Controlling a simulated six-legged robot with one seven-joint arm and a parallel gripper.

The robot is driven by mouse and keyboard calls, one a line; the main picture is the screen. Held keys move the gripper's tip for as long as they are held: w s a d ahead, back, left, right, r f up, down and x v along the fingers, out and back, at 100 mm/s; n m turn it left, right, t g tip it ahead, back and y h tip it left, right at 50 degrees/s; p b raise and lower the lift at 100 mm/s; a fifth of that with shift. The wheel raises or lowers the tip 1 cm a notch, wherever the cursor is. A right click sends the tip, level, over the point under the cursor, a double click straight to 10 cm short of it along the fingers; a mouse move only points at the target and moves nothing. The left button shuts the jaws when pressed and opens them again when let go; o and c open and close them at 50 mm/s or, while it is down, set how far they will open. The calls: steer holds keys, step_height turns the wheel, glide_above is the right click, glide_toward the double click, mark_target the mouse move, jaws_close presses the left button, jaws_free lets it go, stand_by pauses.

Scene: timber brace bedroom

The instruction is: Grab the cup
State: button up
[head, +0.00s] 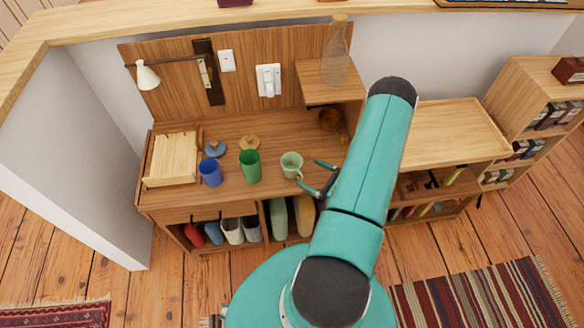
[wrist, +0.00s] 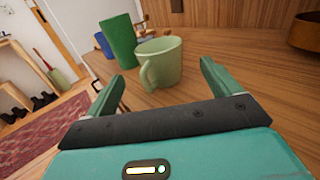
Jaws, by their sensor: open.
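A pale green cup (head: 291,164) with a handle stands upright on the wooden desk (head: 230,190). In the wrist view the cup (wrist: 160,62) is ahead of my gripper (wrist: 160,78), roughly between the lines of its two fingers, with its handle toward me. My gripper (head: 316,177) is open and empty, just right of the cup in the head view. The fingers appear apart from the cup. A darker green tumbler (head: 250,166) stands left of the cup, and a blue tumbler (head: 210,172) stands farther left.
A wooden crate-like box (head: 172,159) sits at the desk's left end. A small shelf (head: 325,95) with a glass bottle (head: 335,60) overhangs the right back. A brown bowl (head: 330,119) is beneath it. The desk front edge is close to my gripper.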

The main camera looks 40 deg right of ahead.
mark_target(300, 168)
steer(key=x, duration=0.7)
steer(key=shift+w, duration=0.1)
steer(key=c, duration=1.2)
steer(key=shift+o, duration=0.2)
steer(key=shift+r, duration=0.1)
